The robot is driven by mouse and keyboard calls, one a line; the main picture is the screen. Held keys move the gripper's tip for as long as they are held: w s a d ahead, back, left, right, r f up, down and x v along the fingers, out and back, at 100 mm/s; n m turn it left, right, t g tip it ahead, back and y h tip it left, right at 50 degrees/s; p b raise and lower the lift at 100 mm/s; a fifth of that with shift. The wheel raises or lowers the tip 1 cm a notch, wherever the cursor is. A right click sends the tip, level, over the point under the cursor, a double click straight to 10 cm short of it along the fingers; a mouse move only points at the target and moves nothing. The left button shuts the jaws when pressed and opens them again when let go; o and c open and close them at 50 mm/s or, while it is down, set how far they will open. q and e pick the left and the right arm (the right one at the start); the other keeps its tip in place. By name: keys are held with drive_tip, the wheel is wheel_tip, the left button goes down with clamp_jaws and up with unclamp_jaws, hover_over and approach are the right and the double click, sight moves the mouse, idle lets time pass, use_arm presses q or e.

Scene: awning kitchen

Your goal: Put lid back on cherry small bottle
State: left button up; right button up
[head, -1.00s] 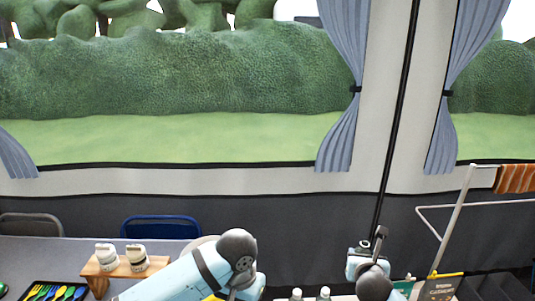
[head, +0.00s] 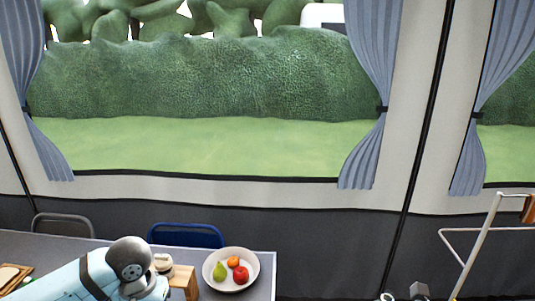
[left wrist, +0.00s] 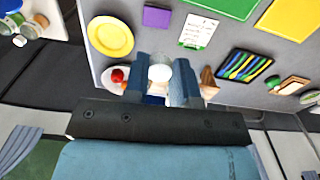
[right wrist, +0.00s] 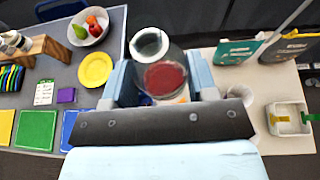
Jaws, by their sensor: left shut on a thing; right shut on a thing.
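In the right wrist view my right gripper (right wrist: 162,70) is shut on the cherry small bottle (right wrist: 166,80), a clear glass body with dark red contents. A round pale rim shows at its top end; I cannot tell whether this is the open mouth. In the left wrist view my left gripper (left wrist: 162,66) is shut on a small whitish round piece (left wrist: 160,74), which looks like the lid, with clear glass around it. Its exact shape is partly hidden by the fingers. Neither gripper's fingers show in the head view, where only my left arm enters at the bottom left.
A fruit bowl (head: 210,279) stands on the grey table near its right end, beside a small wooden stand (head: 184,277). A yellow plate (right wrist: 95,69) and coloured boards lie on that table.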

idle(0.4)
drive_tip(key=w+a+n+g+y, duration=0.1)
drive_tip(key=w+a+n+y, duration=0.1)
drive_tip(key=a, duration=0.4)
drive_tip(key=w+a+r+n+g+y, duration=0.1)
drive_tip(key=w+a+n+y, duration=0.2)
drive_tip(key=a, duration=0.3)
drive_tip(key=w+a+n+g+y, duration=0.1)
drive_tip(key=w+a+n+y, duration=0.1)
drive_tip(key=a, duration=0.4)
drive_tip(key=shift+w+r+n+y, duration=0.15)
drive_tip(key=shift+w+n+y, duration=0.3)
drive_tip(key=shift+y, duration=0.45)
use_arm(q)
drive_tip(key=w+d+r+n, duration=0.2)
drive_tip(key=d+r, duration=0.3)
drive_tip(key=d, duration=0.5)
drive_tip(key=w+d+r+n, duration=0.3)
drive_tip(key=d+r, duration=0.2)
drive_tip(key=d, duration=0.5)
drive_tip(key=w+d+r+n, duration=0.2)
drive_tip(key=d+r, duration=0.3)
drive_tip(key=d, duration=0.5)
drive_tip(key=shift+w+r, duration=0.15)
drive_tip(key=shift+w, duration=0.7)
drive_tip(key=shift+f, duration=2.05)
